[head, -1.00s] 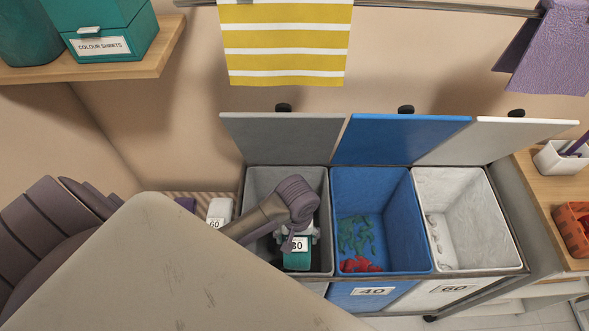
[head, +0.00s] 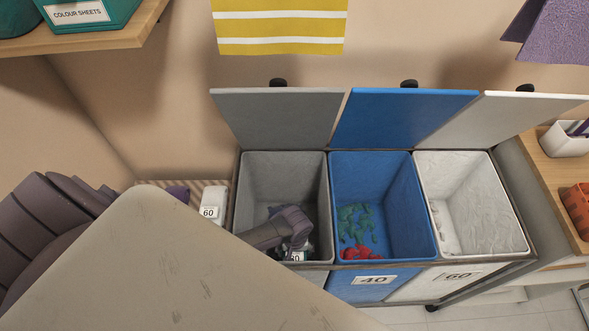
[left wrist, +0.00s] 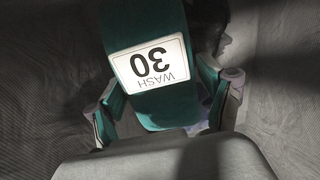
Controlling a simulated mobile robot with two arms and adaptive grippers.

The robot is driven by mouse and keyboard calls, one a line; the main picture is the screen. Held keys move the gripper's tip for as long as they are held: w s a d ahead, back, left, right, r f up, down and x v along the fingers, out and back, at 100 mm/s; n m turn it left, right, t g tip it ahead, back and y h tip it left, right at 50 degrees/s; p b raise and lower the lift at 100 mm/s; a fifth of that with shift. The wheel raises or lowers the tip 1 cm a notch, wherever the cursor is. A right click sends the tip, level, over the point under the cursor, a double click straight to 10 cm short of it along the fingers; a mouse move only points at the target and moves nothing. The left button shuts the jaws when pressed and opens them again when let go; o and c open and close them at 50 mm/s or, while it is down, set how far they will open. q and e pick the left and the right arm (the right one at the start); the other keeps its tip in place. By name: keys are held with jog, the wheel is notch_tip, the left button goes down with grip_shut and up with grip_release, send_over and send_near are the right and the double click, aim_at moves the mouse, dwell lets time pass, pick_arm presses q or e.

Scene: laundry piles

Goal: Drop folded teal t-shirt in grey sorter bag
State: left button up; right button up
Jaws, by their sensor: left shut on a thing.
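The folded teal t-shirt (left wrist: 130,22) carries a white label reading "WASH 30" and fills the middle of the left wrist view. My left gripper (left wrist: 166,103) is shut on it, with a finger on each side. In the head view, my left gripper (head: 297,243) is down inside the grey sorter bag (head: 285,178), near its front wall. Only the shirt's label (head: 297,256) shows clearly there; the front rim and my gripper hide most of the shirt. Dark items lie at the bottom of the grey bag. My right gripper is not in view.
The blue bag (head: 395,190) beside it holds green and red clothes. The white bag (head: 480,190) holds a few pale items. The grey lid (head: 278,115) and the other lids stand open behind. A white box (head: 214,205) labelled 60 sits left of the grey bag.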

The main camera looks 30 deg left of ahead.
pick_arm(q)
jog(key=shift+f, duration=0.8)
jog(key=shift+f+b, duration=0.45)
jog(key=shift+f, duration=0.2)
jog(key=o, duration=1.3)
jog(key=shift+c, duration=0.2)
